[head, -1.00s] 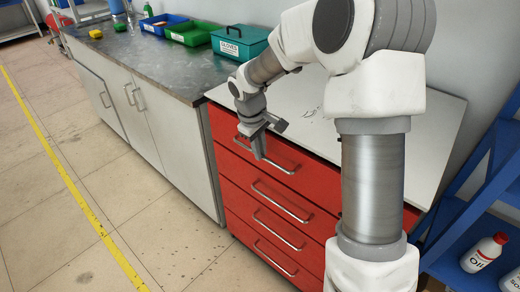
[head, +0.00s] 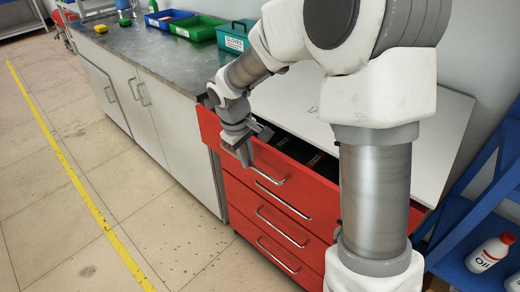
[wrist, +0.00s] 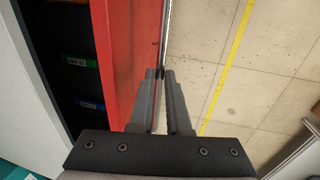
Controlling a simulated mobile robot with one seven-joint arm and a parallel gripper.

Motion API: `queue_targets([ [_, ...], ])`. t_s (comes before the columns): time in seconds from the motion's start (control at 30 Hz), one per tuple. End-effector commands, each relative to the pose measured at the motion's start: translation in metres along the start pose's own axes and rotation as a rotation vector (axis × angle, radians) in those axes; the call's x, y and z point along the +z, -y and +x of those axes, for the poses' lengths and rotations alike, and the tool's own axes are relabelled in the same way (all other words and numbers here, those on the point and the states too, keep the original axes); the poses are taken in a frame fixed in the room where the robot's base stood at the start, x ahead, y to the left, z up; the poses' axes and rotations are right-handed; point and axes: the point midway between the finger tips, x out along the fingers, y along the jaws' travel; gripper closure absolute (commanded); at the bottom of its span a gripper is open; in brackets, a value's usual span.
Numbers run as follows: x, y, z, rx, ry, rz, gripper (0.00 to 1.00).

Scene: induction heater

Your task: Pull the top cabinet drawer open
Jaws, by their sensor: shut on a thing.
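The red cabinet's top drawer (head: 290,180) is partly open, and its dark inside shows behind the red front panel. My gripper (head: 245,158) is at the drawer's metal bar handle (head: 268,176), near its left end, and is shut on it. In the wrist view the fingers (wrist: 164,75) meet around the handle (wrist: 167,38) beside the red drawer front (wrist: 128,60). The gap of the open drawer (wrist: 75,70) shows to the left, with green and blue labelled items in it. The lower drawers (head: 265,215) are shut.
The white cabinet top (head: 300,105) is mostly bare. A grey counter (head: 150,58) to the left holds green, blue and teal bins (head: 235,36). A blue shelf with a white bottle (head: 488,254) stands at right. The floor in front (head: 100,180) is clear.

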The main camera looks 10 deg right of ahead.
Motion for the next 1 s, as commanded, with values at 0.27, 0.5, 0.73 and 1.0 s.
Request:
queue_targets([
  [0.27, 0.000, 0.082, -0.014, -0.002, -0.002, -0.011, 1.00],
  [0.5, 0.000, 0.148, -0.027, -0.002, -0.001, -0.010, 1.00],
  [0.73, 0.000, 0.208, -0.040, -0.004, -0.001, -0.010, 1.00],
  [1.0, 0.001, 0.256, -0.050, -0.003, 0.000, -0.006, 1.00],
])
